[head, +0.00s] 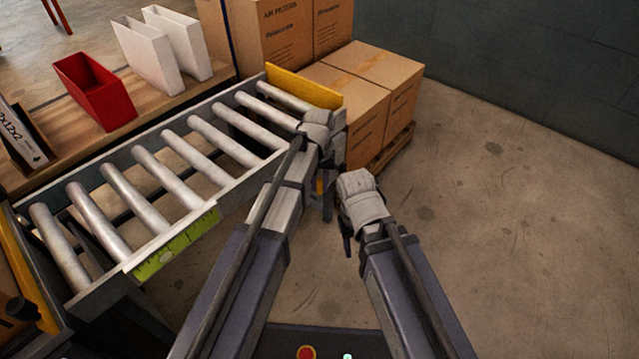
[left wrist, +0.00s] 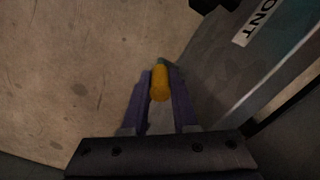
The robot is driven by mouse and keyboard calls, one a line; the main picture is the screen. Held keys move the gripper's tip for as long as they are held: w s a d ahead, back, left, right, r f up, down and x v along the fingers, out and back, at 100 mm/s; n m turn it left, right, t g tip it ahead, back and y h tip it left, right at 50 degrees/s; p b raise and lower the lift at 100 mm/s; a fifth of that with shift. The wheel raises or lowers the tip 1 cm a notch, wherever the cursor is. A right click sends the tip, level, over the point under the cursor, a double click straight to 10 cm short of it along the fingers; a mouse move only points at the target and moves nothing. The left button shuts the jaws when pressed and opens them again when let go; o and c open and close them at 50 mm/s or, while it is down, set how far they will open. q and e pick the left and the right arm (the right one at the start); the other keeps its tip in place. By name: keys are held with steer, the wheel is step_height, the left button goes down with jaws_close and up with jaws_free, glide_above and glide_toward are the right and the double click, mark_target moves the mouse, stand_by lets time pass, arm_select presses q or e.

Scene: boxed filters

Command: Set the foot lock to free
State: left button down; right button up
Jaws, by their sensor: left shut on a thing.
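A yellow grip with a greenish end (left wrist: 160,84), which looks like the foot lock's lever, sits between the fingers of my left gripper (left wrist: 160,98) in the left wrist view. The gripper is shut on it. In the head view my left gripper (head: 322,188) is low beside the far end of the roller conveyor, and only a bit of yellow shows there. The rest of the lock and its setting are hidden. My right gripper (head: 347,242) hangs to the right, apart from the conveyor; its fingers are mostly hidden behind my wrist.
The roller conveyor (head: 182,232) runs along the left, with a yellow end plate (head: 303,86). Stacked cartons (head: 348,98) stand on a pallet behind it. A wooden bench (head: 147,118) holds a red bin (head: 95,90) and white bins (head: 146,54). The floor at right is clear.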

arm_select(q)
steer(key=shift+w+d+f+g+y+b, duration=0.15)
steer(key=shift+w+d+g+y+b, duration=0.4)
steer(key=shift+w+g+y, duration=0.45)
steer(key=shift+s+d, duration=0.1)
steer(key=shift+s, duration=0.05)
steer(key=c, duration=1)
jaws_free()
